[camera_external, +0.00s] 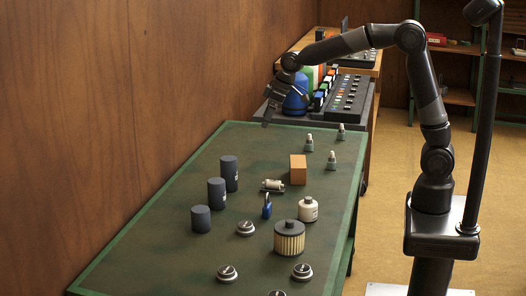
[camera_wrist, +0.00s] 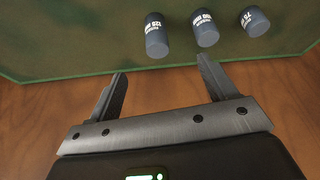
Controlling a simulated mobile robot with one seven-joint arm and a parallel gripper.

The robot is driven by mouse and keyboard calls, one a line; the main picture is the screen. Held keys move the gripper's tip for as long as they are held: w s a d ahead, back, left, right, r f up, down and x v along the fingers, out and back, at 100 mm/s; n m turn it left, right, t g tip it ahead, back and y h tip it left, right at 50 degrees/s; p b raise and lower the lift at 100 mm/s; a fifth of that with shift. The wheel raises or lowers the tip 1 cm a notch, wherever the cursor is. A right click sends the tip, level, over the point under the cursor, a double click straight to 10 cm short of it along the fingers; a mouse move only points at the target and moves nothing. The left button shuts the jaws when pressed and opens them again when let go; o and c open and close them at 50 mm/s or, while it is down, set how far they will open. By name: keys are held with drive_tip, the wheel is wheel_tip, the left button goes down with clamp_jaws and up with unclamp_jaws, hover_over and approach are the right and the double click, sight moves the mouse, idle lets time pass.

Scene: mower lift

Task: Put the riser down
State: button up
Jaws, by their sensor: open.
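Three dark blue-grey cylindrical risers stand upright on the green table (camera_external: 150,235): a tall one (camera_external: 229,173), a middle one (camera_external: 217,192) and a short one (camera_external: 201,218). The wrist view shows the three risers near its top, a left one (camera_wrist: 156,36), a middle one (camera_wrist: 205,29) and a right one (camera_wrist: 255,21), with white lettering. The pictures do not tell which one the task means. My gripper (camera_external: 267,118) is above the table's far end, away from the risers. In the wrist view, its fingers (camera_wrist: 160,70) are apart with nothing between them.
An orange-brown block (camera_external: 298,169), a white jar (camera_external: 308,209), a ribbed filter (camera_external: 289,238), a blue padlock-like item (camera_external: 267,207) and several round metal discs share the table. A wooden wall borders its left side. A blue container (camera_external: 296,98) stands beyond my gripper.

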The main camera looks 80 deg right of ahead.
drive_tip(key=s+r+m, duration=0.1)
drive_tip(key=s+r, duration=0.2)
drive_tip(key=s, duration=0.5)
drive_tip(key=s+r, duration=0.3)
drive_tip(key=s, duration=0.6)
drive_tip(key=s+f, duration=0.2)
drive_tip(key=s, duration=0.7)
drive_tip(key=s+f+m, duration=0.1)
drive_tip(key=s, duration=0.8)
drive_tip(key=shift+s+f+t+h, duration=0.15)
drive_tip(key=shift+f+t+h, duration=0.15)
drive_tip(key=shift+f+t, duration=0.1)
drive_tip(key=shift+a, duration=0.1)
idle(4.0)
